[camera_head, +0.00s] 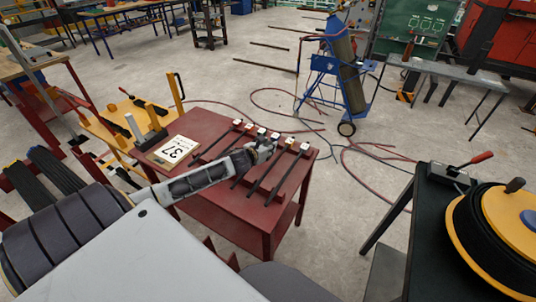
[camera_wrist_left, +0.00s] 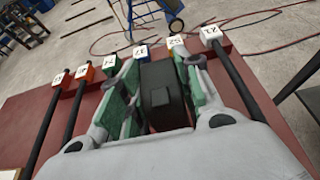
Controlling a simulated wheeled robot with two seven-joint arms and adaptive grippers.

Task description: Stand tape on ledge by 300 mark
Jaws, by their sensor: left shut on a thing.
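My left gripper (camera_head: 264,149) reaches over the dark red table from the left, above the black bars. In the left wrist view, its green-sided fingers (camera_wrist_left: 158,85) are shut on a dark block (camera_wrist_left: 160,97), which I cannot surely identify as the tape. Its lower end and whatever lies directly below are hidden. Beyond the fingertips are the white numbered heads of the bars, among them 37 (camera_wrist_left: 140,51), 52 (camera_wrist_left: 175,41) and 22 (camera_wrist_left: 210,31). I cannot make out a ledge or a 300 mark. My right gripper is not in view.
A black bench with a yellow-rimmed disc (camera_head: 500,215) is at right.

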